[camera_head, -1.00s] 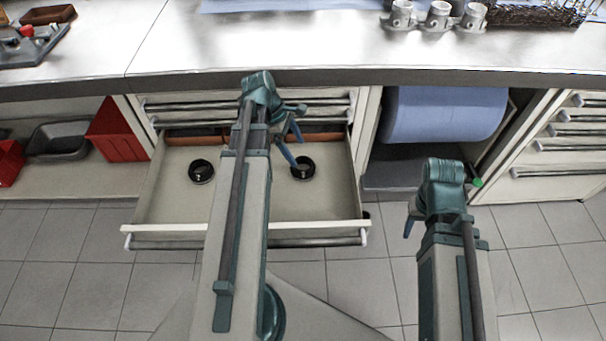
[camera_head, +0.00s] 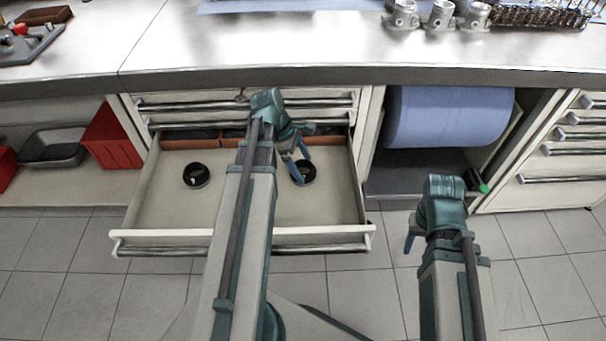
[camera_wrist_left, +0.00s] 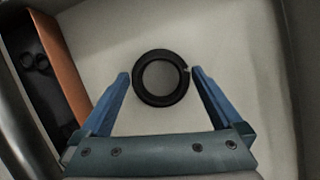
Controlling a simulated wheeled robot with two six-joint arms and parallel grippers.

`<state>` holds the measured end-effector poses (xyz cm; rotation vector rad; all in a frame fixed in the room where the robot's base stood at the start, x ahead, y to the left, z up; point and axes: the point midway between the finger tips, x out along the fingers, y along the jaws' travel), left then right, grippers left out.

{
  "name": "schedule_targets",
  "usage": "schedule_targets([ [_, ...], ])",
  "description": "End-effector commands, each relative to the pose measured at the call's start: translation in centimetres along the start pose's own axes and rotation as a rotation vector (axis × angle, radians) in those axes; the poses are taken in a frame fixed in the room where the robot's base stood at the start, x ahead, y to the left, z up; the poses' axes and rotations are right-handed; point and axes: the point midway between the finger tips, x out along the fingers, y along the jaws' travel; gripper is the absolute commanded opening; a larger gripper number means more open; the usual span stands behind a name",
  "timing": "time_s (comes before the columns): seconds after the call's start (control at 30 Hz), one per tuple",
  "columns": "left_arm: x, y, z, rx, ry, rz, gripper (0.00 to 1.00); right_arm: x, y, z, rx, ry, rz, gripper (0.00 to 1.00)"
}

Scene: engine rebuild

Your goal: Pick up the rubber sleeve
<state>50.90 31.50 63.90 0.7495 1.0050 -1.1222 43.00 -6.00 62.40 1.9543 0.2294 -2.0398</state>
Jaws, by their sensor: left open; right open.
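Two black rings lie on the floor of the open drawer (camera_head: 180,208) in the head view. One black ring (camera_head: 196,175) is at the left. The other black ring (camera_head: 310,172) is at the right, partly behind my left gripper (camera_head: 302,168). In the left wrist view that right ring (camera_wrist_left: 138,78) lies flat, just ahead of and between the blue fingertips of my left gripper (camera_wrist_left: 159,76). The fingers are open and nothing is held. I cannot tell which ring is the rubber sleeve. My right gripper (camera_head: 408,244) is open and empty, right of the drawer over the floor.
An orange-brown divider (camera_wrist_left: 62,66) walls off a compartment at the drawer's back, with small dark rings (camera_wrist_left: 40,62) inside. A blue roll (camera_head: 450,115) sits in the bay to the right. The steel counter (camera_head: 250,45) overhangs the drawer.

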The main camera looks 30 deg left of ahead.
Motion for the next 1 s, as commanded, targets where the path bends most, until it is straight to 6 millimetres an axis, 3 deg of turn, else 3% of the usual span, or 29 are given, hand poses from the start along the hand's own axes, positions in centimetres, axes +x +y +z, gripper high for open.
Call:
schedule_targets([
  [0.07,-0.1,0.0,0.0,0.000,0.000,0.000,0.98,-0.1,0.0,0.0,0.000,0.000,0.000,0.50],
  [0.4,-0.1,0.0,0.0,0.000,0.000,0.000,0.39,-0.1,0.0,0.0,0.000,0.000,0.000,0.50],
  [0.77,-0.5,0.0,0.2,0.000,0.000,0.000,0.39,-0.6,0.1,0.0,0.000,0.000,0.000,0.50],
  [1.0,-2.6,0.0,1.1,0.000,0.000,0.000,0.39,-2.8,0.3,0.2,0.000,0.000,0.000,0.50],
])
